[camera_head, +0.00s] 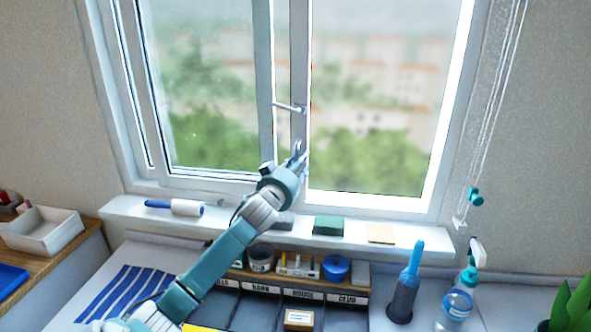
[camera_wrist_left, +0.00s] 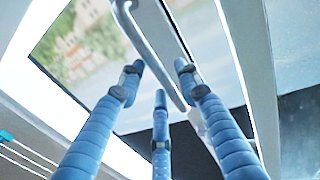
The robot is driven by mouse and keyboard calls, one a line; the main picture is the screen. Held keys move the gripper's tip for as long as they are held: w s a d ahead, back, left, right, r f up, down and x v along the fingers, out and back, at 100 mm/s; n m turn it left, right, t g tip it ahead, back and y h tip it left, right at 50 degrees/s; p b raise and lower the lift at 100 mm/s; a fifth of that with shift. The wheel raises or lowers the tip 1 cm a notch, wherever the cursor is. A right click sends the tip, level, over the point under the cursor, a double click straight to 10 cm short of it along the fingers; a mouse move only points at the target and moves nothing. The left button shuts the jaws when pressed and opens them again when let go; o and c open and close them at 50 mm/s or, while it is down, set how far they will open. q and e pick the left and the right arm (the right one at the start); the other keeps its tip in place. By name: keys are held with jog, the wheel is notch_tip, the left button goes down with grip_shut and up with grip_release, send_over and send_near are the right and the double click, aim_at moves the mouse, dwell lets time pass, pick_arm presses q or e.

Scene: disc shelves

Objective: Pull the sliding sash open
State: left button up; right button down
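The sliding sash (camera_head: 264,70) is a white-framed glass pane filling the left half of the window. A slim grey handle (camera_head: 289,107) sits on its right upright. In the left wrist view the handle (camera_wrist_left: 150,45) is a bent grey bar, with its lower end between the fingers. My left gripper (camera_head: 297,155) is just below the handle in the head view, in front of the upright. In the left wrist view its blue fingers (camera_wrist_left: 160,78) are spread apart and not closed on the bar. Whether any finger touches it, I cannot tell. My right gripper is not seen.
The sill (camera_head: 120,208) holds a lint roller (camera_head: 175,207), a green block (camera_head: 328,225) and a beige block (camera_head: 381,233). Below are an organizer (camera_head: 245,310), a blue-topped brush holder (camera_head: 404,290) and a spray bottle (camera_head: 458,300). Blind cords (camera_head: 487,110) hang at right.

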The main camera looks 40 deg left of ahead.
pick_arm(q)
jog(key=v, duration=1.1)
jog(key=shift+s+d, duration=0.15)
jog(key=shift+s, duration=0.2)
